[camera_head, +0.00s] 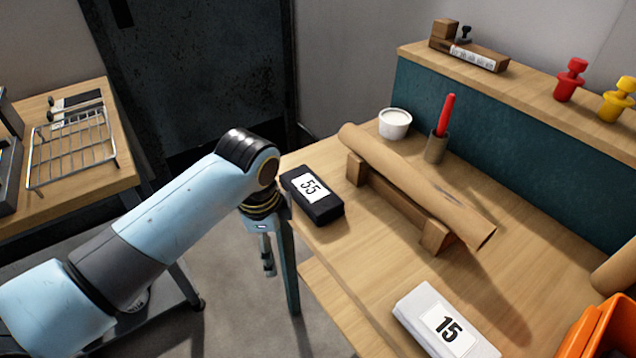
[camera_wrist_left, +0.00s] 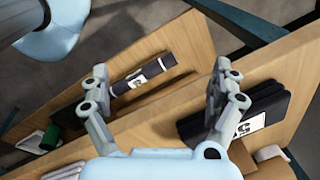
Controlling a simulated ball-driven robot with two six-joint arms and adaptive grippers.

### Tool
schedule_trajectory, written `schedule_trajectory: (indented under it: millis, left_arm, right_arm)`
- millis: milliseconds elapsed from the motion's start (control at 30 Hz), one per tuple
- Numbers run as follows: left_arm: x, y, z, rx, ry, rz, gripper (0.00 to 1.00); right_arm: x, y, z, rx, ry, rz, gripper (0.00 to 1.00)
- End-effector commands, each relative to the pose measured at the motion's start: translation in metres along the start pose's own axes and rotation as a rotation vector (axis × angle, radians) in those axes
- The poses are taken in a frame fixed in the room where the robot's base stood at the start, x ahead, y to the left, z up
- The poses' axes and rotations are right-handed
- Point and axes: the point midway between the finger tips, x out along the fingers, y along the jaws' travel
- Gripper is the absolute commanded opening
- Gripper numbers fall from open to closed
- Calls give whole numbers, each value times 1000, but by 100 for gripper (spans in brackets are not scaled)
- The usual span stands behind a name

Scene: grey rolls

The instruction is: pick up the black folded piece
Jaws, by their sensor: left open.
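The black folded piece (camera_head: 318,203), with a white label reading 55, lies flat on the left edge of the wooden table. It also shows in the left wrist view (camera_wrist_left: 268,108), at the right, beside and partly behind one finger. My left gripper (camera_head: 267,268) is open and empty. It hangs just past the table's left edge, left of the black piece and apart from it. In the left wrist view its two fingers (camera_wrist_left: 160,75) are wide apart, and a dark labelled roll (camera_wrist_left: 143,75) on a lower board shows between them. My right gripper is not in view.
A brown roll (camera_head: 410,180) rests on a wooden cradle behind the piece. A white folded piece (camera_head: 440,325) labelled 15 lies at the front. A white cup (camera_head: 394,123) and a holder with a red stick (camera_head: 437,146) stand at the back. The table between the folded pieces is clear.

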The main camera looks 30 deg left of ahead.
Motion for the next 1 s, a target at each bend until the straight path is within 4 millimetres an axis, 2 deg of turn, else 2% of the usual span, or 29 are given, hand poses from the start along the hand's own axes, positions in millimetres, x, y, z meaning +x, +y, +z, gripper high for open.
schedule_trajectory:
  millis: [33, 67, 367, 500, 667, 767, 1000]
  left_arm:
    - [-26, -10, -7, 52, 6, -7, 94]
    - [-34, -16, -10, 91, 5, -3, 94]
    - [-61, -66, -40, 505, 1, 61, 94]
    - [-82, -93, -56, 739, 15, 98, 94]
    - [-103, -116, -69, 959, 37, 133, 94]
    - [-102, -120, -71, 1015, 45, 145, 94]
    - [-64, -115, -70, 1024, 45, 147, 94]
  right_arm:
    - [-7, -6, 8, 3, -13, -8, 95]
    - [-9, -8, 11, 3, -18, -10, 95]
    - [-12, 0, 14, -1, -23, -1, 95]
    - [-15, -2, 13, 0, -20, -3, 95]
    - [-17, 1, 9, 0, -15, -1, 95]
    - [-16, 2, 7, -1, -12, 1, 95]
    - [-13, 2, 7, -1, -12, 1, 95]
